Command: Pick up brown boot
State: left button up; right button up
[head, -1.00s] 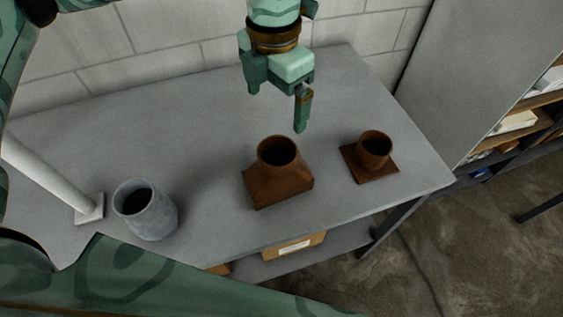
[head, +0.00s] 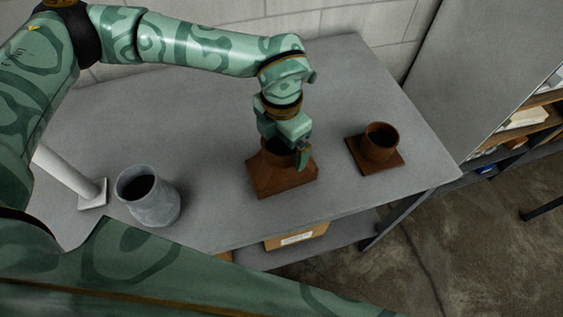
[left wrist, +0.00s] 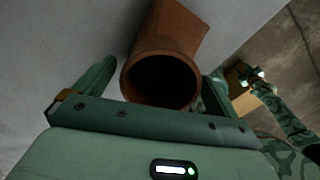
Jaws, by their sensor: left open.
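The brown boot (head: 284,178) is a rusty duct piece with a flared square base and a round collar. It stands upright on the grey table. My left gripper (head: 290,152) is right over its collar and hides part of it in the head view. In the left wrist view the boot's round mouth (left wrist: 162,82) lies between the two spread green fingers, one on each side. The gripper is open; I cannot tell whether a finger touches the collar.
A brown collar on a flat square plate (head: 375,157) stands to the right on the table (head: 225,215). A grey cylinder (head: 150,200) and a white post (head: 70,178) are at the left. A cardboard box (head: 297,238) sits on the shelf below.

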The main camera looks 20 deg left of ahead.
pick_arm(q)
jog(key=c, duration=1.5)
jog(key=shift+r, duration=0.15)
